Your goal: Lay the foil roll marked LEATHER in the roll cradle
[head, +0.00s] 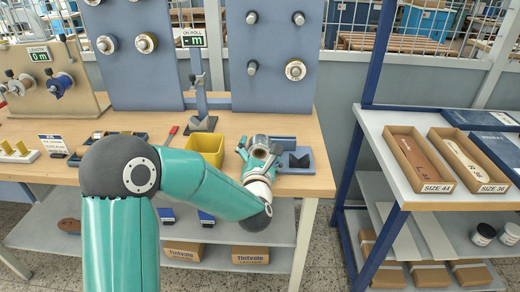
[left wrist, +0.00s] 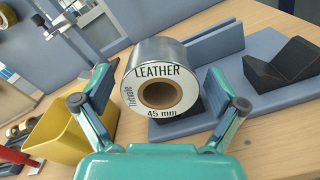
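The foil roll marked LEATHER (left wrist: 160,72), silver with a white label reading 45 mm, sits at the left part of the roll cradle, a blue-grey base (left wrist: 240,102) with black V-blocks. A dark block shows under the roll; whether the roll rests fully in it is hard to tell. The right V-block (left wrist: 284,66) is empty. My left gripper (left wrist: 160,98) has its fingers spread on either side of the roll, with gaps visible at both sides. In the head view the left gripper (head: 258,155) is around the roll (head: 259,141), beside the cradle's right block (head: 299,161). My right gripper is out of view.
A yellow bin (head: 207,147) stands just left of the gripper. Grey panels with pegs holding rolls (head: 145,43) rise behind the bench (head: 310,186). A shelf with boxed insoles (head: 418,160) stands at the right, across a gap.

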